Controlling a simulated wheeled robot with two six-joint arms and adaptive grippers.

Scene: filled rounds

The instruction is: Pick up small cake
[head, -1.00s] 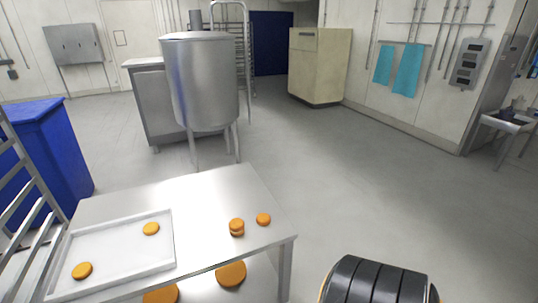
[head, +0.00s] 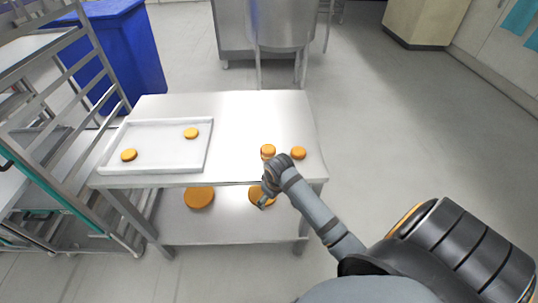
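Small orange-brown cakes are on the steel table (head: 240,110). A thicker, layered one (head: 268,150) and a flatter single one (head: 299,153) sit side by side near the right end. Two more, a front one (head: 128,155) and a back one (head: 191,133), lie apart in the white tray (head: 160,153). My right gripper (head: 264,201) hangs at the table's front edge, just in front of the layered cake in the picture. It is small and seen from above, so its fingers cannot be judged. My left gripper is not in view.
Larger cakes, one on the left (head: 199,197) and one partly behind my gripper (head: 258,192), lie on the table's lower shelf (head: 230,225). A metal rack (head: 75,130) stands close on the left, with a blue bin (head: 118,50) behind. Floor at right is clear.

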